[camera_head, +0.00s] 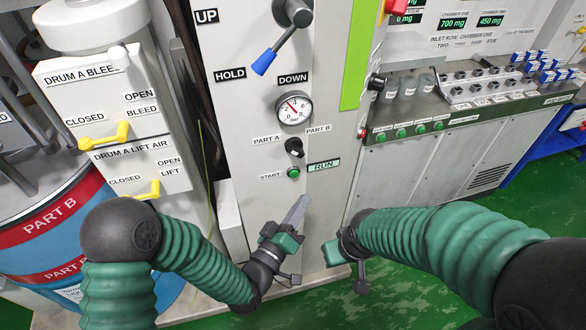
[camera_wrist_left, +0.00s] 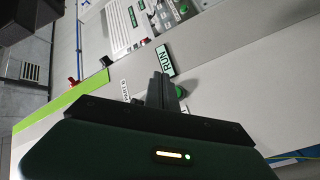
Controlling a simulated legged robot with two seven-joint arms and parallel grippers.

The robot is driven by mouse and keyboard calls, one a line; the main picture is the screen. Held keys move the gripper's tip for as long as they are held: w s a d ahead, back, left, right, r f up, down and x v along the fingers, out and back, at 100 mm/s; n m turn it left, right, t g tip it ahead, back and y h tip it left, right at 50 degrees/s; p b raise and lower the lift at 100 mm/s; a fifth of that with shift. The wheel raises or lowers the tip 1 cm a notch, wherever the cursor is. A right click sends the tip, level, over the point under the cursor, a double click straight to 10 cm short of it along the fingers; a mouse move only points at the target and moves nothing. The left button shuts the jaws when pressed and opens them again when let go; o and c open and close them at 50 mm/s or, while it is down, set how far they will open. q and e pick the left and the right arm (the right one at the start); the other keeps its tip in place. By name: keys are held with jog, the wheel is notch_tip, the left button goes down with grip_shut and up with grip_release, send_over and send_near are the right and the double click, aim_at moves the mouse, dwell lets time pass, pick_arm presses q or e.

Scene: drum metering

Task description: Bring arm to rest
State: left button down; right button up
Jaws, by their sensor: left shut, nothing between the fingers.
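My left gripper (camera_head: 301,203) is in front of the grey cabinet, below the green START button (camera_head: 293,172). Its grey fingers are together, point up and hold nothing. In the left wrist view the closed fingers (camera_wrist_left: 160,80) point toward the panel, with the green button (camera_wrist_left: 181,91) just beside them in the picture and the RUN label (camera_wrist_left: 166,60) above. My right gripper (camera_head: 334,253) is low, right of the left one; its fingers are not clearly visible. Both arms are bent in front of the cabinet.
The cabinet carries a blue-tipped lever (camera_head: 265,61), a pressure gauge (camera_head: 294,108) and a black selector knob (camera_head: 294,147). Yellow valve handles (camera_head: 105,138) and a blue-and-red drum (camera_head: 50,225) stand left. A bench (camera_head: 440,150) stands right. Green floor (camera_head: 400,290) is open below.

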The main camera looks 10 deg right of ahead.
pick_arm(q)
jog(key=a+f+m+g+y+p, duration=0.3)
jog(key=a+g+y, duration=0.5)
jog(key=a, duration=1.3)
jog(key=s+a+n+g+y+p, duration=0.1)
jog(key=s+a+y, duration=0.4)
jog(key=s+a, duration=0.7)
jog(key=shift+s+r+n+g, duration=0.3)
jog(key=shift+s+n+g, duration=0.15)
jog(key=shift+g, duration=0.55)
